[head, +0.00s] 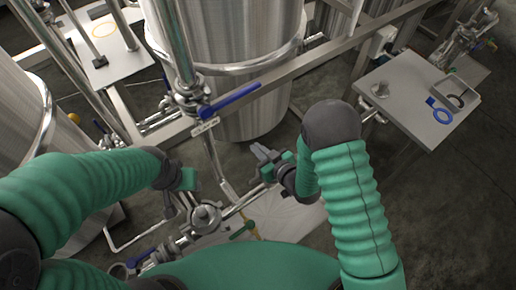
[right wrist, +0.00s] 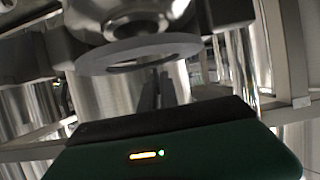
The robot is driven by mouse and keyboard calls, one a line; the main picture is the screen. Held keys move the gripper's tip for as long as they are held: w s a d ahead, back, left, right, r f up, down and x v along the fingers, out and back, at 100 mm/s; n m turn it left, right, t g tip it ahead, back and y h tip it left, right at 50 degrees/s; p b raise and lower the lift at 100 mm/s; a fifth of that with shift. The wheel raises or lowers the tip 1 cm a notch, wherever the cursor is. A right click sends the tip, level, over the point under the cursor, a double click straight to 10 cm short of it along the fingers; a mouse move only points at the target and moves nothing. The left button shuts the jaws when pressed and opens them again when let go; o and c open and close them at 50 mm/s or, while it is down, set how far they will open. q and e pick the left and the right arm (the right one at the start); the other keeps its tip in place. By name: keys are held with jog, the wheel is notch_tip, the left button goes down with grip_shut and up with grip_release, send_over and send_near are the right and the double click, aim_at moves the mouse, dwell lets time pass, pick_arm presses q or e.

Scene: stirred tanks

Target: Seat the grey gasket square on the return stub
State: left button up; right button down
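In the right wrist view a flat grey ring, the grey gasket (right wrist: 90,65), spans the gap between the two dark fingers of my right gripper (right wrist: 138,50). Its edges seem to meet both fingers. A shiny round steel fitting (right wrist: 140,12) is right by the ring; I cannot tell whether they touch or whether it is the return stub. In the head view my right gripper (head: 267,162) is near the centre, and the gasket cannot be made out there. My left gripper (head: 178,186) is left of it, by a steel pipe fitting (head: 206,218); its fingers are unclear.
A side table (head: 400,92) at right holds a blue ring (head: 438,110) and a grey tray (head: 446,84) with a dark ring. Another table (head: 118,67) at upper left has a yellow ring. Steel tanks, pipes and a blue-handled valve (head: 230,98) crowd the space around both arms.

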jog(key=shift+f+b, duration=0.85)
jog(key=shift+f, duration=0.2)
jog(key=c, duration=1.5)
grip_release()
jog(key=shift+c, duration=0.2)
jog(key=shift+d, duration=0.15)
jog(key=v, duration=0.7)
jog(key=shift+s+d+r, duration=0.1)
jog(key=p+v, duration=0.8)
jog(key=v, duration=0.1)
jog(key=shift+s, duration=0.2)
jog(key=shift+r, duration=0.1)
